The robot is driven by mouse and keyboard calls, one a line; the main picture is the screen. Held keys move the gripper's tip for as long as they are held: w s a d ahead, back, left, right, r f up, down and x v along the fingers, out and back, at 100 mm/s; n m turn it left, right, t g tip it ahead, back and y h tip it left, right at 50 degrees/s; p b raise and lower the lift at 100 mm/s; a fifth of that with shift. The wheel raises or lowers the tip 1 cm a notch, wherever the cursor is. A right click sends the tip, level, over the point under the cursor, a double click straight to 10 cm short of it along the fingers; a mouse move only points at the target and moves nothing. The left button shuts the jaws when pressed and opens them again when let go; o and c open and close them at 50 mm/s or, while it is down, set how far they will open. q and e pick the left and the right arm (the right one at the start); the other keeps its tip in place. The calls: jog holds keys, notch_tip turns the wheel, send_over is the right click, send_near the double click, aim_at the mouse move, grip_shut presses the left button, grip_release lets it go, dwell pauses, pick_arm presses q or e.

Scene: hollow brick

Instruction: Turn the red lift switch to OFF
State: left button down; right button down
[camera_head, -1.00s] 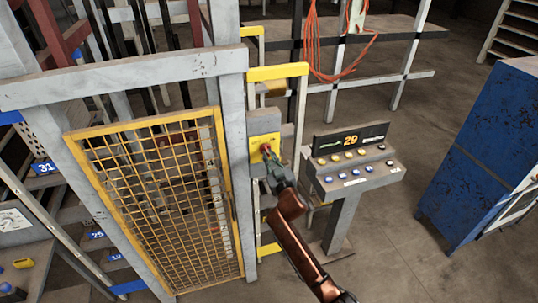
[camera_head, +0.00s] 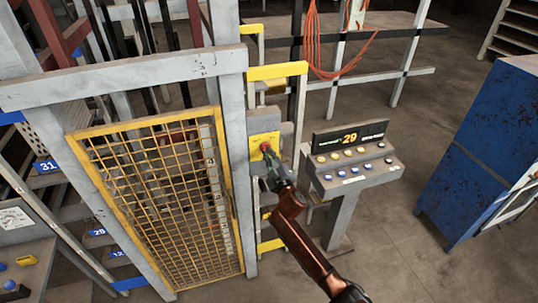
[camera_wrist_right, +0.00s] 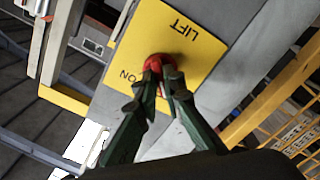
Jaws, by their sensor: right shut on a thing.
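The red lift switch (camera_wrist_right: 160,64) sits on a yellow plate (camera_wrist_right: 198,58) with the words LIFT and ON, seen upside down in the right wrist view. In the head view the red switch (camera_head: 265,147) shows small on the yellow plate fixed to a grey box beside the post. My right gripper (camera_head: 269,161) reaches it from the front. In the right wrist view its green fingers (camera_wrist_right: 163,80) are closed on the red knob and partly cover it. The knob's exact pointing direction is hidden by the fingers. My left gripper is not in view.
A yellow-framed mesh gate (camera_head: 160,200) stands left of the switch. A grey console (camera_head: 350,170) with a display reading 29 and several buttons stands close to the right of my arm. A blue cabinet (camera_head: 480,150) is farther right, with bare floor between.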

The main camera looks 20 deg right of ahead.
dwell(0.3)
jog(key=c, duration=2)
grip_release()
jog(key=shift+c, duration=0.2)
jog(key=shift+s, duration=0.1)
jog(key=s, duration=1.2)
jog(key=shift+d, duration=0.2)
jog(key=shift+w, duration=0.1)
